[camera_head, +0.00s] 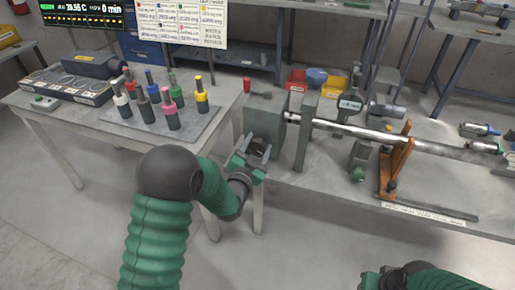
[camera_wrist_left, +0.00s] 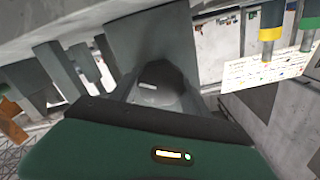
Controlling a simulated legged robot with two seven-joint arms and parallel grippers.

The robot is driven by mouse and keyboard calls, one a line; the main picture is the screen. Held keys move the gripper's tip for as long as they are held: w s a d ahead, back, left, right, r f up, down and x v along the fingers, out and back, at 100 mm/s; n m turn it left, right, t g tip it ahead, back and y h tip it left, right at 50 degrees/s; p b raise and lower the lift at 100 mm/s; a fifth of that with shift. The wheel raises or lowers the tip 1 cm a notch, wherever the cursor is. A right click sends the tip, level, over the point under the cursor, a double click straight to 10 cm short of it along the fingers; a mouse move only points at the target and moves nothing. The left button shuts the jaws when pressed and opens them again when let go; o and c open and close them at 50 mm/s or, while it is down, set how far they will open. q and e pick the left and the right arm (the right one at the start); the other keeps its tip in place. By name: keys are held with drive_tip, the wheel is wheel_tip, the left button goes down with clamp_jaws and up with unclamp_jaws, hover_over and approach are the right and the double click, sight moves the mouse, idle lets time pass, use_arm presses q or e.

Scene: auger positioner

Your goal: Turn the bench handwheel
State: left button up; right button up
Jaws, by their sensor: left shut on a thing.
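The bench positioner has a grey block (camera_head: 265,118) at the left end of a long metal shaft (camera_head: 340,128). My left gripper (camera_head: 258,153) is at the near side of this block, at the bench's front left edge. Its two fingers are on either side of a dark grey rounded part, which looks like the handwheel (camera_wrist_left: 163,78) in the left wrist view. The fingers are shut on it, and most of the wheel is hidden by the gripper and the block. My right gripper (camera_head: 375,280) shows only partly at the bottom edge, and its fingers cannot be made out.
An orange bracket (camera_head: 395,165) and upright grey plates stand along the shaft. A left table (camera_head: 60,108) holds several coloured-top tools on a grey plate (camera_head: 195,128). Red and yellow bins (camera_head: 335,84) sit behind the shaft. The floor in front of the bench is clear.

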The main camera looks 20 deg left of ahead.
use_arm(q)
drive_tip(key=m, duration=0.2)
drive_tip(key=m+b, duration=0.1)
drive_tip(key=shift+d+f+m, duration=0.2)
drive_tip(key=shift+f+m, duration=0.05)
drive_tip(key=shift+m, duration=0.05)
drive_tip(key=shift+m+b, duration=0.45)
drive_tip(key=shift+m, duration=0.75)
drive_tip(key=o, duration=1.3)
drive_tip(key=shift+s+r, duration=0.1)
drive_tip(key=shift+s, duration=0.05)
drive_tip(key=s+p, duration=0.3)
drive_tip(key=s, duration=0.2)
drive_tip(key=s+p, duration=0.3)
drive_tip(key=s, duration=0.3)
drive_tip(key=s+p, duration=0.3)
drive_tip(key=s, duration=0.2)
drive_tip(key=shift+s+a+p, duration=0.3)
drive_tip(key=shift+p, duration=0.1)
